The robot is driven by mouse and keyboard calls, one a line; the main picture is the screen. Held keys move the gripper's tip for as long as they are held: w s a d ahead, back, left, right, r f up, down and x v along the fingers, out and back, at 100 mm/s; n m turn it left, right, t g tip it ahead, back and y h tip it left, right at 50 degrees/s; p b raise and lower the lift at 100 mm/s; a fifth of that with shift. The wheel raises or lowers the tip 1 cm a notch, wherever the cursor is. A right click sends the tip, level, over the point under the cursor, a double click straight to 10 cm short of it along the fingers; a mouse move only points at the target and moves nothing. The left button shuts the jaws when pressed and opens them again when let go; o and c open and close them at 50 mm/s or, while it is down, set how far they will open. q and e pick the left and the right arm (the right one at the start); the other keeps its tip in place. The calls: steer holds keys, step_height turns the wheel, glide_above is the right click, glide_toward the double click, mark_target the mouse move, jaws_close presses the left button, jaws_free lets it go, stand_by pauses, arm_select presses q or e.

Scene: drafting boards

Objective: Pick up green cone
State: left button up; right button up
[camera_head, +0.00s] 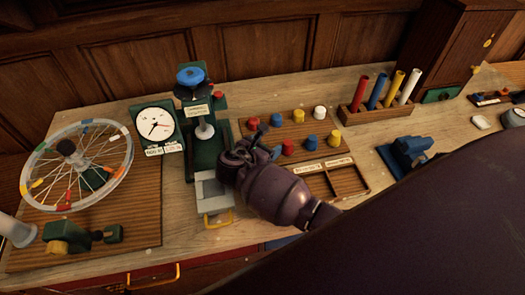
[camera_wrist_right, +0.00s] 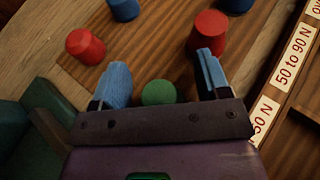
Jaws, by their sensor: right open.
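The green cone (camera_wrist_right: 158,92) shows in the right wrist view as a rounded green top between the two blue-padded fingers of my right gripper (camera_wrist_right: 163,72). Its near side is hidden by the gripper's dark palm, and I cannot tell whether either finger touches it. The gripper is open. In the head view my right gripper (camera_head: 250,142) is over the left part of the wooden cone board (camera_head: 300,131), and the green cone is hidden there behind it. My left gripper is not in view.
Red cones (camera_wrist_right: 85,46) (camera_wrist_right: 208,31) stand close beyond the fingers. Blue, yellow and white cones share the board. A green press (camera_head: 207,152) stands just left of my right gripper. A labelled two-compartment tray (camera_head: 348,181) lies to its right. A spoked wheel (camera_head: 77,165) is far left.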

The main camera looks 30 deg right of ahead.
steer(key=c, duration=1)
